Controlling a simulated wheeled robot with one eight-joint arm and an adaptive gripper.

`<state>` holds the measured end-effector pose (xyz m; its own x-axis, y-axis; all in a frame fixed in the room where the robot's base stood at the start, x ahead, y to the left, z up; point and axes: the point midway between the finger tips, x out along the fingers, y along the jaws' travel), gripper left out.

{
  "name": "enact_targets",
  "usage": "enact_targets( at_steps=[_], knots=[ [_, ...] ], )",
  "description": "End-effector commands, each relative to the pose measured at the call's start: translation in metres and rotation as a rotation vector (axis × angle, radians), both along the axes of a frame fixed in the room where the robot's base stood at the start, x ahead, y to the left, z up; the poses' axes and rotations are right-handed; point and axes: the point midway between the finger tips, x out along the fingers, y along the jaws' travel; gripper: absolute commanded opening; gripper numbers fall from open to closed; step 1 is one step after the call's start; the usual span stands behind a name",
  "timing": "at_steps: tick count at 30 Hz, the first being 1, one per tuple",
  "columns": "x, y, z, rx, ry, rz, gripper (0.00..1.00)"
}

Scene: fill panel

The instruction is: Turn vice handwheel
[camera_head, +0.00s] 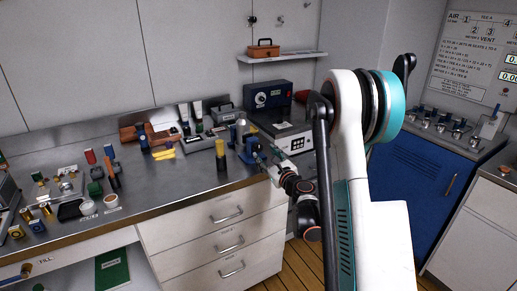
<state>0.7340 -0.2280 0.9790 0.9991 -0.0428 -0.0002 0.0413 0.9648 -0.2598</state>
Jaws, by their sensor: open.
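A small blue vice (250,149) stands near the front right edge of the steel bench. Its handwheel cannot be told apart at this size. My gripper (266,158) reaches in from the right, low over the bench edge, with its tip close beside the vice. The fingers are small and partly merge with the vice in the picture. I cannot tell whether they touch it. The jaws are open and I see nothing held in them.
A black-and-yellow bottle (221,155) stands just left of the vice. A grey instrument (288,137) and a dark blue box (268,95) stand behind. Small parts crowd the bench's left side. White drawers (225,225) lie below. A blue cabinet (425,185) stands right.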

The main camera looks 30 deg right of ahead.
Motion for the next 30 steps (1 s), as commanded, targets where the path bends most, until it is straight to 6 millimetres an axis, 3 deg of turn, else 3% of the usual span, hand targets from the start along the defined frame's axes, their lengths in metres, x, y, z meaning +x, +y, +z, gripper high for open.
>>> enact_targets(
  at_steps=[6, 12, 25, 30],
  knots=[
    [0.042, -0.001, -0.002, 0.001, 0.0, 0.001, 0.5],
    [0.066, -0.002, -0.002, 0.001, -0.001, 0.001, 0.5],
    [0.074, -0.003, 0.0, 0.001, 0.0, 0.0, 0.5],
    [0.074, -0.003, 0.0, 0.001, 0.0, 0.0, 0.11]
  ],
)
